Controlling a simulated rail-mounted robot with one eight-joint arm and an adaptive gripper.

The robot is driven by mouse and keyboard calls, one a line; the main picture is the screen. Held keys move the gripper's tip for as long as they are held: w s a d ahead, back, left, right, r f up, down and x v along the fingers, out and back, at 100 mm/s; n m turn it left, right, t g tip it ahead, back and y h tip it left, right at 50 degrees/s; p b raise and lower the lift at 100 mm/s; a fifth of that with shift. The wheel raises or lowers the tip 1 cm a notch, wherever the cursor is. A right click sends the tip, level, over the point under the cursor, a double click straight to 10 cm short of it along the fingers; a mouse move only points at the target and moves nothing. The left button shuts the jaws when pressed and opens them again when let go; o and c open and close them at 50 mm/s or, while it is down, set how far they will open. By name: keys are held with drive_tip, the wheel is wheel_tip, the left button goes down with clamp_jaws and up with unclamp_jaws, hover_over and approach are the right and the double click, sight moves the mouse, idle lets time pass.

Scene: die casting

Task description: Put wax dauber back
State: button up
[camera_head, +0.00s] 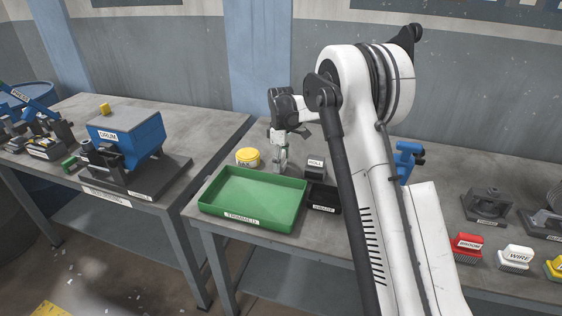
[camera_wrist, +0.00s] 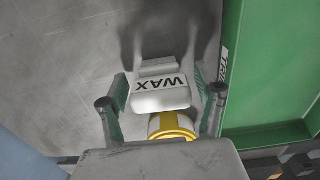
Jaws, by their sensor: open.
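A white block with a WAX label, which looks like the wax dauber (camera_wrist: 160,97), shows in the wrist view between the fingers of my gripper (camera_wrist: 161,84). The fingers are open, one on each side of it; I cannot tell whether they touch it. A round yellow-and-white tin (camera_wrist: 173,125) is close beside the block, partly hidden by the gripper body. In the head view, my gripper (camera_head: 281,166) points down just right of the yellow-topped tin (camera_head: 247,155), behind the green tray. The dauber cannot be clearly told from the gripper there.
The green tray (camera_head: 254,216) lies in front of my gripper. A dark box (camera_head: 315,167) and a dark bin (camera_head: 323,194) stand to its right. A blue machine (camera_head: 130,135) stands on the left table. Red (camera_head: 466,244) and white (camera_head: 515,255) brushes lie at right.

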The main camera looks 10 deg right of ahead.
wheel_tip(320, 180, up, 11)
drive_tip(key=shift+r+p, duration=0.1)
drive_tip(key=shift+p, duration=0.35)
drive_tip(key=shift+s+r, duration=0.2)
drive_tip(key=shift+r, duration=0.35)
drive_tip(key=s+r+m+t, duration=0.25)
drive_tip(key=s+r, duration=0.45)
drive_tip(key=s, duration=0.4)
drive_tip(key=s+r+m+t, duration=0.1)
drive_tip(key=s+r+m, duration=0.2)
drive_tip(key=s+r, duration=0.6)
drive_tip(key=s+f+m+t, duration=0.2)
drive_tip(key=s+f+m, duration=0.1)
drive_tip(key=s, duration=0.9)
drive_tip(key=s+f+m+t, duration=0.1)
drive_tip(key=s+f+m, duration=0.2)
drive_tip(key=s, duration=1)
wheel_tip(320, 180, down, 3)
drive_tip(key=shift+s+f+t, duration=0.1)
drive_tip(key=shift+s+t, duration=0.15)
drive_tip(key=shift+t, duration=0.1)
